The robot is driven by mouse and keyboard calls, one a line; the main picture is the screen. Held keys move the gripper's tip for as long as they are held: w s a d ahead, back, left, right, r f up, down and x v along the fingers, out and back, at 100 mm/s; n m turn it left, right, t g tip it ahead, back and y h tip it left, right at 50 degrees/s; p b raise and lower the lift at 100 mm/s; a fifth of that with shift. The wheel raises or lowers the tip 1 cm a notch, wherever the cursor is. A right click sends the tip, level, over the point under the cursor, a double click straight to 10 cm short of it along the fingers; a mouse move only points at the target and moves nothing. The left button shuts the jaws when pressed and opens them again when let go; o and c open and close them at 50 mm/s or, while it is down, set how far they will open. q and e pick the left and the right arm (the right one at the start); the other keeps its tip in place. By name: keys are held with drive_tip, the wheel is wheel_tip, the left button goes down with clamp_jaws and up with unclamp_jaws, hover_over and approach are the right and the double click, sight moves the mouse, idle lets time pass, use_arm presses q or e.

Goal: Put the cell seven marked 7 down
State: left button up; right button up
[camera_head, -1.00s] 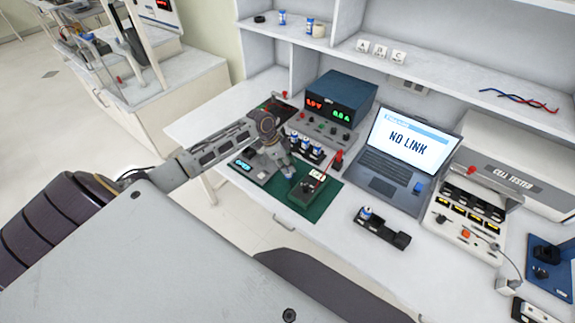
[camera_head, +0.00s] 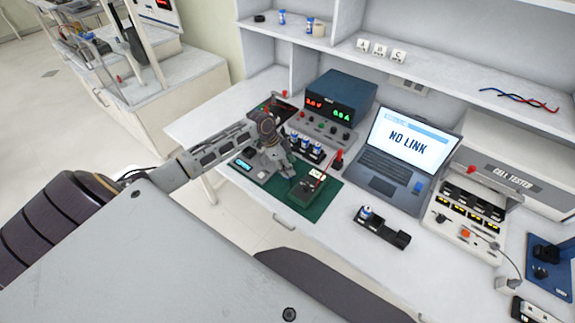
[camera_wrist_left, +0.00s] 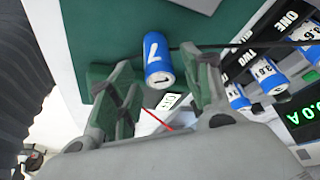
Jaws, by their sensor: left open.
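Cell seven (camera_wrist_left: 153,58), a blue and white cylinder marked 7, lies on its side on the green mat (camera_wrist_left: 105,30) in the left wrist view. My left gripper (camera_wrist_left: 165,76) is open, with one finger on either side of the cell's near end. Both fingers look apart from the cell, though the gap on the left side is small. In the head view my left gripper (camera_head: 287,171) is low over the green mat (camera_head: 318,207), and I cannot make out cell seven there. My right gripper is not in view.
A rack of blue-and-white cells (camera_head: 306,147) stands behind the mat. A display unit (camera_head: 250,168) is at left. The laptop (camera_head: 408,150) and a black holder (camera_head: 382,228) stand further right.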

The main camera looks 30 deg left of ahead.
use_arm(q)
drive_tip(key=v, duration=1.2)
drive_tip(key=shift+r, duration=0.15)
